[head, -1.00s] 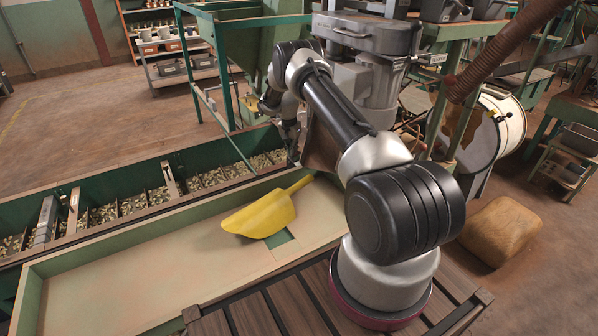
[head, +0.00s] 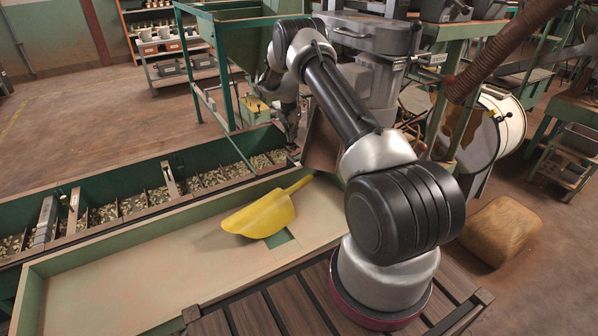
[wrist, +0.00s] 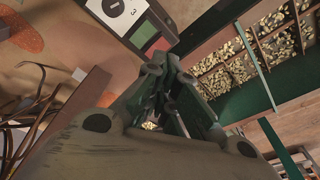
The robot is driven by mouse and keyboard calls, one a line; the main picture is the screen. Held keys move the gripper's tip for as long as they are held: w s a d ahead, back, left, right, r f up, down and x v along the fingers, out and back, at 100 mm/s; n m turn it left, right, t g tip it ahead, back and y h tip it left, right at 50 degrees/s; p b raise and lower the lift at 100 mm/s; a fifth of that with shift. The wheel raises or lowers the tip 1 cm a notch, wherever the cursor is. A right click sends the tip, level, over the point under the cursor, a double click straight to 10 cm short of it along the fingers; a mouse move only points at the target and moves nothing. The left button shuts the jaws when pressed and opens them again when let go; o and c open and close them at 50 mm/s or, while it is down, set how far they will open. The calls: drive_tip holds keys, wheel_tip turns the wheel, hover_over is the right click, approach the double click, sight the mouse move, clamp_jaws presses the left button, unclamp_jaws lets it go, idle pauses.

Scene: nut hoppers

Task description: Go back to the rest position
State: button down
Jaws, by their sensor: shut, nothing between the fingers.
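My gripper (head: 291,134) hangs beyond the far right end of the tray, close to the right end of the long nut trough. In the wrist view my gripper (wrist: 165,105) has its fingers together, with nothing held between them. My arm reaches away from its base over the right end of the tray, with the gripper pointing down. A yellow scoop (head: 262,216) lies in the shallow tray (head: 110,275), apart from the gripper, its handle toward the upper right.
The green trough (head: 95,190) holds nuts in several compartments; they also show in the wrist view. A green hopper stand (head: 238,70) and grey machine (head: 372,85) stand close behind the arm. A sack (head: 500,232) lies on the floor at right. Open floor is at upper left.

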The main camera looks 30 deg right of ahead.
idle(0.3)
drive_tip(key=s+a+r+n+t, duration=0.1)
drive_tip(key=s+a+r, duration=0.1)
drive_tip(key=r, duration=0.7)
drive_tip(key=s+a+r+n, duration=0.1)
drive_tip(key=s+r, duration=0.1)
drive_tip(key=r, duration=0.8)
drive_tip(key=s+a+r+n+t, duration=0.1)
drive_tip(key=s+a+r+n, duration=0.3)
drive_tip(key=s+r, duration=1.1)
drive_tip(key=s+a+r+n+t+y, duration=0.1)
drive_tip(key=s+a+r, duration=0.1)
drive_tip(key=s+r, duration=0.45)
drive_tip(key=s+a+r+n+t, duration=0.1)
drive_tip(key=s+a+r+n, duration=0.15)
drive_tip(key=s, duration=0.65)
drive_tip(key=s+a+f+n, duration=0.1)
drive_tip(key=s+f, duration=0.1)
drive_tip(key=s, duration=0.7)
drive_tip(key=s+f+n, duration=0.1)
drive_tip(key=s+f, duration=0.2)
drive_tip(key=s, duration=0.5)
drive_tip(key=shift+s+a+f+g+y, duration=0.3)
drive_tip(key=shift+s+a, duration=0.1)
